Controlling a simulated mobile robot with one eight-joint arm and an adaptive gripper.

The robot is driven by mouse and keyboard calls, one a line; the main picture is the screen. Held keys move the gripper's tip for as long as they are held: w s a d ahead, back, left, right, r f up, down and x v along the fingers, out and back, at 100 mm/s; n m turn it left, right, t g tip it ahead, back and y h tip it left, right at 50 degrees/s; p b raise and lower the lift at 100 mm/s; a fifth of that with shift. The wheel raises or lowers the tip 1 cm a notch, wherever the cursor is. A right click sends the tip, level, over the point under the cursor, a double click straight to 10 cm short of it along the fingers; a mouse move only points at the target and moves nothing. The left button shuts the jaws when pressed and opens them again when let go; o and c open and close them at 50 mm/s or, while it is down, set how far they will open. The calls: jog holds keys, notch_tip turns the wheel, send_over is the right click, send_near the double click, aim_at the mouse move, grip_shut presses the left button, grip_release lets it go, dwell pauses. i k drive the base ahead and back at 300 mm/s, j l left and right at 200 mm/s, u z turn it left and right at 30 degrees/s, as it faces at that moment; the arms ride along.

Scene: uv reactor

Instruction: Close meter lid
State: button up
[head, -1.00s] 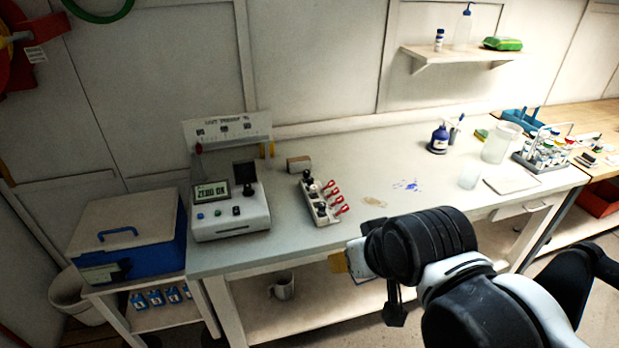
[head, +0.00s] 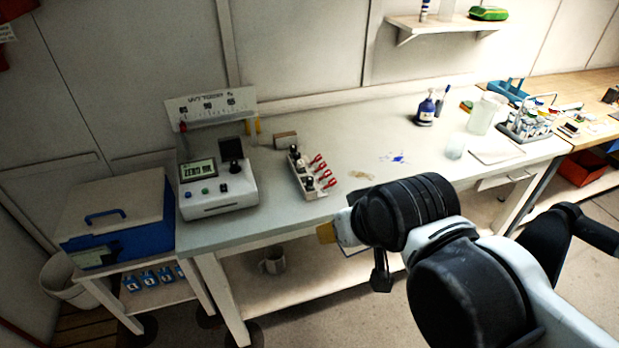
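The white meter (head: 218,198) stands at the left end of the bench, with a lit display (head: 198,171) and small buttons on its front. A dark, upright flap (head: 231,150) at its back right looks like the raised lid. My arm reaches in from the lower right, in front of the bench's front edge. My gripper (head: 380,272) is mostly hidden behind my wrist; only a dark finger-like part shows, right of the meter and apart from it. Its opening cannot be seen.
A white rack with red-handled pieces (head: 308,175) stands right of the meter. A small box (head: 285,141) is behind it. A blue bottle (head: 425,112), beaker and tube rack (head: 530,125) stand further right. A blue cooler (head: 115,225) is at left. The middle bench top is mostly clear.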

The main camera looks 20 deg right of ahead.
aim_at(230, 148)
jog(key=i+j, duration=0.1)
jog(key=i, duration=0.55)
jog(key=i+j, duration=0.15)
jog(key=i, duration=0.5)
